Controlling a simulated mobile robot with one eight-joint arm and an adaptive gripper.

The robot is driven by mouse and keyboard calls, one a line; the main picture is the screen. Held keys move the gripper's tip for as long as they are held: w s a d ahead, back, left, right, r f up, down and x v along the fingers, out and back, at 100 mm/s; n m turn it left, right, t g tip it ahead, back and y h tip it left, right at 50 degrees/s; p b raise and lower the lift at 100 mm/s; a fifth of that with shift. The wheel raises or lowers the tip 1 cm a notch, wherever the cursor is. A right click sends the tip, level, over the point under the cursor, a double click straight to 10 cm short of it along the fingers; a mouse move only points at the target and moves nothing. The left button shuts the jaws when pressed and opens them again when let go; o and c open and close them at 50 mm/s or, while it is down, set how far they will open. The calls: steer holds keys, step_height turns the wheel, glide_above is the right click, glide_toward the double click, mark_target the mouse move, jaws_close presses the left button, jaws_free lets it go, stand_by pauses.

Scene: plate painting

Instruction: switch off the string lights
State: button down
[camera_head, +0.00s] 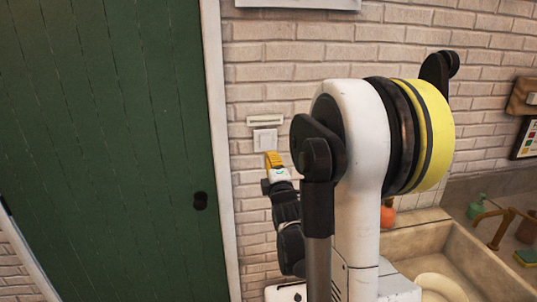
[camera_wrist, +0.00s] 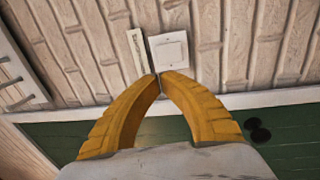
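A white square wall switch (camera_head: 265,140) is on the pale brick wall, just right of the green door's frame. A narrow white label plate (camera_head: 265,120) is fixed just above it. In the wrist view the switch (camera_wrist: 170,50) and the label plate (camera_wrist: 138,52) lie just beyond my fingertips. My gripper (camera_head: 273,158) has yellow fingers and is just below the switch in the head view. In the wrist view its fingertips (camera_wrist: 159,76) meet, with nothing visible between them. I cannot tell whether they touch the switch. No string lights show.
A green door (camera_head: 110,150) with a dark knob (camera_head: 200,201) fills the left. A stone sink (camera_head: 440,250) is at lower right, with a green bottle (camera_head: 477,206) and a brass tap (camera_head: 500,228). My arm hides part of the wall.

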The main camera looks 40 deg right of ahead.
mark_target(263, 136)
steer(key=b+x, duration=0.1)
steer(key=x, duration=1)
steer(key=shift+w+d+r, duration=0.1)
steer(key=shift+w+d, duration=0.15)
steer(key=shift+w, duration=0.2)
steer(key=shift+w+d+r, duration=0.1)
steer(key=shift+w+d, duration=0.1)
steer(key=shift+w, duration=0.15)
steer(key=shift+s+a, duration=0.1)
steer(key=shift+s, duration=0.15)
steer(key=s+a+r+p, duration=0.1)
steer(key=s+a, duration=0.6)
steer(key=s, duration=0.4)
steer(key=shift+r, duration=0.35)
steer(key=shift+s, duration=0.2)
